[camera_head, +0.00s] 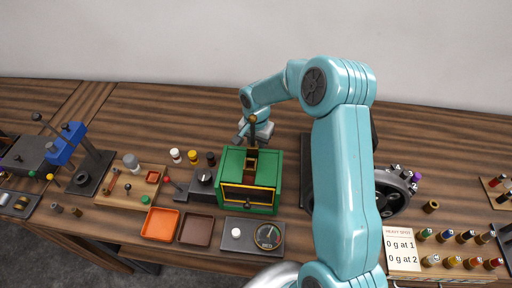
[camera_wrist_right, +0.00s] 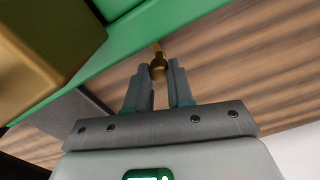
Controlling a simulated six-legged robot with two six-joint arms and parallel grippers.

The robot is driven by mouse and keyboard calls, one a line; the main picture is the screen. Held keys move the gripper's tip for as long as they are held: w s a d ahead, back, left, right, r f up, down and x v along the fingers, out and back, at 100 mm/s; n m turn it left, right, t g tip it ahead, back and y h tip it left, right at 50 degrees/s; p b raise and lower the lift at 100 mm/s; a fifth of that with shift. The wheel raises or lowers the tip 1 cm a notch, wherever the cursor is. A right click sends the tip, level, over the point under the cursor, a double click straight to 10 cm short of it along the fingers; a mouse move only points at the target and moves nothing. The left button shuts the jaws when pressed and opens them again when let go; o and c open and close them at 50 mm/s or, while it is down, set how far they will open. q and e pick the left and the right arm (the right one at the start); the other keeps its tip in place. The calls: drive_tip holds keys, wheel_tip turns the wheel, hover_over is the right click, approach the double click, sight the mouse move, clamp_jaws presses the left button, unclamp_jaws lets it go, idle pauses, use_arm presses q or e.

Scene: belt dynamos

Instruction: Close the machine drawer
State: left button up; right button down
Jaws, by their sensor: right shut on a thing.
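The green machine (camera_head: 232,162) stands on the bench in the middle of the head view. Its front has a dark panel with a gold frame (camera_head: 248,197); a dark slot and a brass post (camera_head: 252,135) show at its top and back. My right arm reaches over to the machine's far side. My right gripper (camera_wrist_right: 159,76) is shut on a small brass knob (camera_wrist_right: 158,68), beside the machine's green edge (camera_wrist_right: 130,45). The gripper partly shows in the head view (camera_head: 243,134). I cannot tell how far the drawer is open. My left gripper is out of view.
An orange tray (camera_head: 160,224), a brown tray (camera_head: 195,229) and a plate with a round dial (camera_head: 268,236) lie in front. A blue-headed stand (camera_head: 62,154) is at left. A dark wheel (camera_head: 392,195) and several coloured bobbins (camera_head: 465,237) are at right. The back of the bench is clear.

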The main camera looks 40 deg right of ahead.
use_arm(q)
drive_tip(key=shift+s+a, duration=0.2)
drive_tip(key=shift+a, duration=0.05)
use_arm(e)
drive_tip(key=shift+s+a+f, duration=0.15)
drive_tip(key=shift+a, duration=0.05)
